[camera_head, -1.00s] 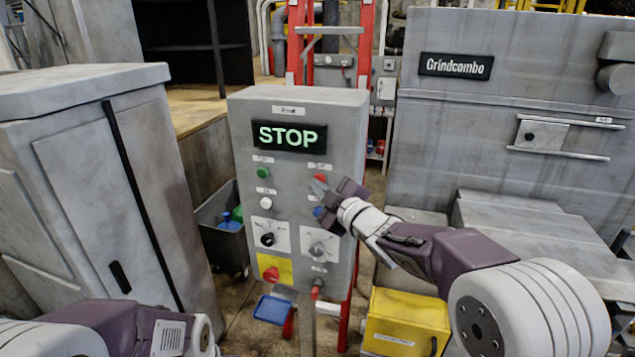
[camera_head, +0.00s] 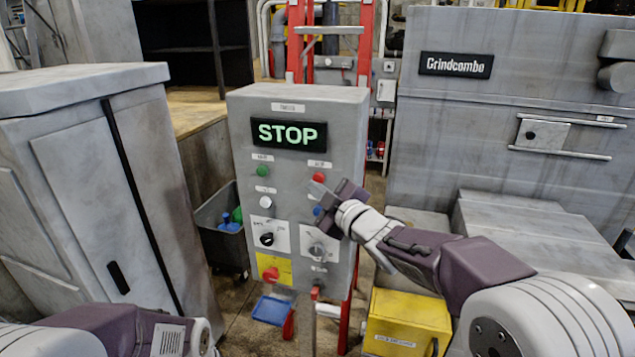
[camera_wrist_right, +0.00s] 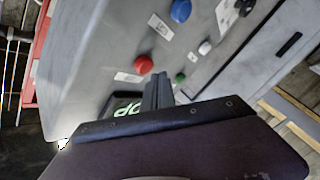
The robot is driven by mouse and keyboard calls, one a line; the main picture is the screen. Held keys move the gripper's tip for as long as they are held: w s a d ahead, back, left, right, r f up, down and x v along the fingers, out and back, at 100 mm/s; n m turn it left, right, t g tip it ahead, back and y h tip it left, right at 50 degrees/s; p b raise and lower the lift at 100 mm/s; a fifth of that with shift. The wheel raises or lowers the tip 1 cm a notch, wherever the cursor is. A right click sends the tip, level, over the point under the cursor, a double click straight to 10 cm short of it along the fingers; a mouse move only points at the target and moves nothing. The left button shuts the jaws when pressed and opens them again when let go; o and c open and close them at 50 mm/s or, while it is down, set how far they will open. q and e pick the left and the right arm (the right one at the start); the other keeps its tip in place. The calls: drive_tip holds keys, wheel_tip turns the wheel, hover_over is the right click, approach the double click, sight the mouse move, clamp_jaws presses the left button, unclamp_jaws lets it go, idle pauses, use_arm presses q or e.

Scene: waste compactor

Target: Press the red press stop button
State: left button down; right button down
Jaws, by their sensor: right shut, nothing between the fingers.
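The red button (camera_head: 319,177) sits at the upper right of the grey control box (camera_head: 240,150), below a lit display (camera_head: 289,134) reading STOP. My right gripper (camera_head: 317,190) is shut and empty, its fingertips just below the red button in the head view. In the right wrist view the red button (camera_wrist_right: 144,65) is clear of the fingers (camera_wrist_right: 158,90), a little to their left. I cannot tell how far the fingertips are from the panel face. My left arm shows at the bottom left, but its gripper is not in view.
The box also carries a green button (camera_head: 262,171), a white button (camera_head: 265,202), a blue button (camera_head: 317,211) partly behind my gripper, two rotary switches, and a red knob (camera_head: 271,273) on a yellow plate. A grey cabinet (camera_head: 80,160) stands left, the Grindcombo machine (camera_head: 440,150) right.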

drive_tip(key=s+b, duration=0.1)
drive_tip(key=s+a+b, duration=0.1)
drive_tip(key=s, duration=0.1)
drive_tip(key=s+b, duration=0.1)
drive_tip(key=shift+s+a, duration=0.25)
drive_tip(key=shift+s, duration=0.15)
idle(0.4)
